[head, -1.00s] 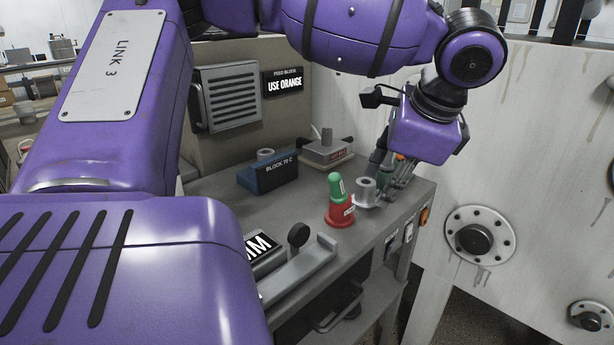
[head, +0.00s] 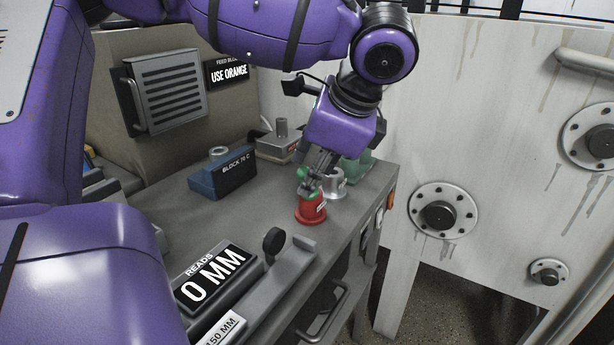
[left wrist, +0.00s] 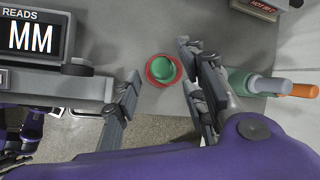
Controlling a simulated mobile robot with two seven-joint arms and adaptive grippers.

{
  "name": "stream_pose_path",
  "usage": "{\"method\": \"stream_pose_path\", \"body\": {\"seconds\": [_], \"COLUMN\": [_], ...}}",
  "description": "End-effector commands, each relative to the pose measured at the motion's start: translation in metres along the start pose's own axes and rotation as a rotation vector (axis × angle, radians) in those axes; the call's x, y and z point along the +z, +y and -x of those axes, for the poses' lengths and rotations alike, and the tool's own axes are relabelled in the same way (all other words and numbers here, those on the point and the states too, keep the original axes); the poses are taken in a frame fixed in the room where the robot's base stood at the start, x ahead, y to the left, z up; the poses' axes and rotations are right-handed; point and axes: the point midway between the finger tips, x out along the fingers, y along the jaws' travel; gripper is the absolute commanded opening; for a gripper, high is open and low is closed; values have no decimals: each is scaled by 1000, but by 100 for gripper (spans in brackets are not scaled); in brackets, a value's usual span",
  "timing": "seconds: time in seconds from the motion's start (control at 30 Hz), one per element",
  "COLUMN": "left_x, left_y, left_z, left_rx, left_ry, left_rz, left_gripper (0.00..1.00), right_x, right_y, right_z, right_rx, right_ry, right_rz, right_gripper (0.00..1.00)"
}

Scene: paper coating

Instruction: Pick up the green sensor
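The green sensor (left wrist: 162,68) stands upright in a red holder (head: 311,208) near the front right edge of the bench. My left gripper (head: 308,180) reaches down from above, and its fingers partly cover the sensor in the head view. In the left wrist view the open fingers (left wrist: 165,92) lie either side of the sensor with gaps; I see no contact. Purple and dark jointed parts of my other arm seem to show at the lower left of that view; its gripper state is unclear.
A grey metal holder (head: 335,184) stands close beside the red one, with a green holder (head: 357,168) behind. A blue block (head: 222,178) and a grey block (head: 279,143) sit farther back. A gauge reading 0 MM (head: 215,280) lies in front.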

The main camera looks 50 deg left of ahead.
Motion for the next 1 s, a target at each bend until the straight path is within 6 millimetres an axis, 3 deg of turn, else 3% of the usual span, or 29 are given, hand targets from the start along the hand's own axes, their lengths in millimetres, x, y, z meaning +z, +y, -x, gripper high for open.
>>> {"method": "stream_pose_path", "body": {"seconds": [0.1, 0.2, 0.47, 0.77, 1.0], "left_x": [-2, -1, -1, -1, -1], "left_y": [0, -1, -1, 0, 1], "left_z": [-21, -30, -32, -32, -33], "left_rx": [5, 3, 0, 3, 8], "left_ry": [-1, -1, 0, -1, -3], "left_rz": [-1, -1, 0, -1, -4], "left_gripper": [39, 39, 39, 2, 0], "right_x": [8, 8, 2, -5, -4], "right_y": [1, 1, 0, -3, -3], "right_z": [-2, -2, -4, -8, -7], "right_rx": [2, 2, 0, -4, -4], "right_ry": [-12, -13, -1, 12, 10], "right_rz": [-3, -3, -2, -3, -3], "right_gripper": [40, 40, 40, 40, 40]}}
